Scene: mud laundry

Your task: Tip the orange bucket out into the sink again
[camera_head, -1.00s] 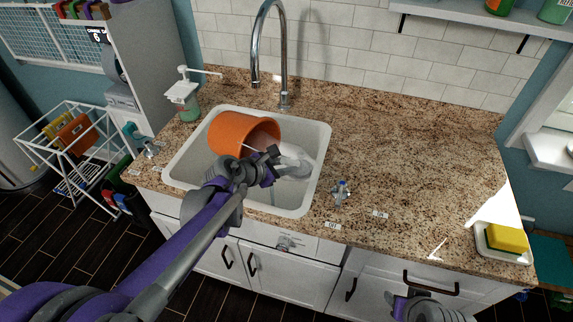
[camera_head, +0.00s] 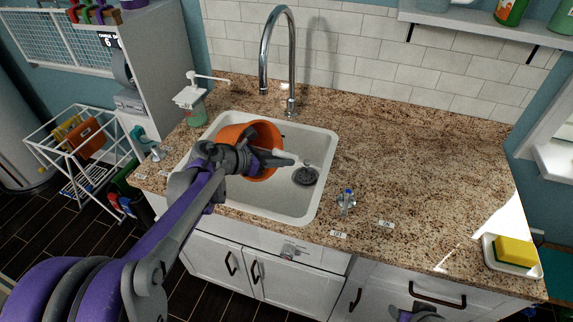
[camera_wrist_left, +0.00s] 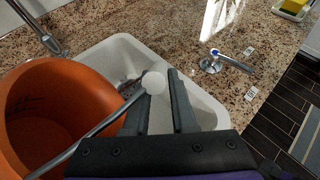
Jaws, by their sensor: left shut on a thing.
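The orange bucket (camera_head: 267,134) is over the left part of the white sink (camera_head: 322,150), partly hidden behind my left gripper (camera_head: 286,160) in the head view. The left wrist view shows the bucket (camera_wrist_left: 92,92) with its mouth open to the camera and no contents visible. Its thin grey handle, with a white grip (camera_wrist_left: 153,82), runs up to the fingers. My left gripper (camera_wrist_left: 163,88) is shut on the handle, though a gap shows between the fingertips. The dark drain (camera_head: 305,176) is uncovered. Only a piece of my right gripper (camera_head: 416,314) shows at the bottom edge.
The tall faucet (camera_head: 291,60) stands behind the sink. A soap dispenser (camera_head: 192,104) is at the back left, a blue-tipped tap handle (camera_head: 347,199) at the front right. A yellow sponge (camera_head: 515,250) lies in a dish far right. The granite counter (camera_head: 420,165) between is clear.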

